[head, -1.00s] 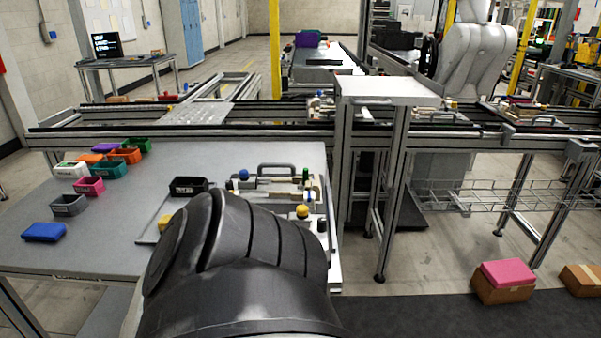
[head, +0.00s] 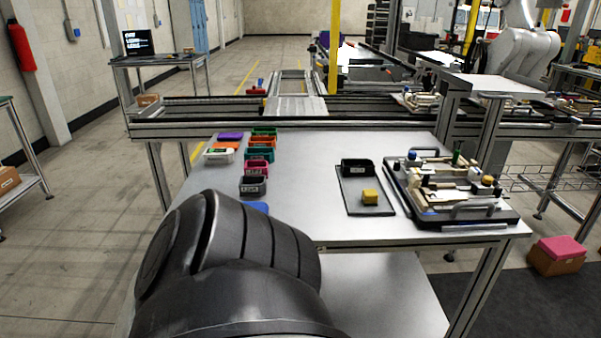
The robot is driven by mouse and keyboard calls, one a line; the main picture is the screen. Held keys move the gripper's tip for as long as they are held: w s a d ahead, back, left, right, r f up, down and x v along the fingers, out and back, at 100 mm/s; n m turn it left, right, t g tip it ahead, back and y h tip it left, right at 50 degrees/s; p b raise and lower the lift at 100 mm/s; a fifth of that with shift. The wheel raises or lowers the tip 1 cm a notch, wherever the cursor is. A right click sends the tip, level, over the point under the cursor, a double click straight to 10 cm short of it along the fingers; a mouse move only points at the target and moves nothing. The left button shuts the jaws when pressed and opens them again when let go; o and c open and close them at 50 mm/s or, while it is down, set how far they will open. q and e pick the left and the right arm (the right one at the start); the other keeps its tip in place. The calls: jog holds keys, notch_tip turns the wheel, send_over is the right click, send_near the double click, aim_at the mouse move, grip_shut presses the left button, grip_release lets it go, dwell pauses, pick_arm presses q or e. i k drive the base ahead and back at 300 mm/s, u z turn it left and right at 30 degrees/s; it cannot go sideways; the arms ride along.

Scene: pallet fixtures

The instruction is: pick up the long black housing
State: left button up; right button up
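I cannot clearly pick out a long black housing in the head view. A pallet fixture (head: 452,206) with a dark base, cream blocks, coloured knobs and small black parts sits at the right end of the grey table (head: 310,190). Its small parts are too fine to tell apart. A short black bin (head: 357,168) with a label stands left of it on a flat grey plate (head: 368,209), with a yellow block (head: 370,196) near its front. Neither of my grippers is in view. A dark arm link of mine covers the table's front left.
Several small coloured bins stand at the table's left, among them a dark grey one (head: 253,185) and a pink one (head: 256,168). A blue item (head: 256,207) is partly hidden by my arm. The table's middle is clear. A conveyor frame (head: 300,126) runs behind.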

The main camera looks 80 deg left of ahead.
aim_at(358, 167)
jog(key=k, duration=0.5)
jog(key=u, duration=1)
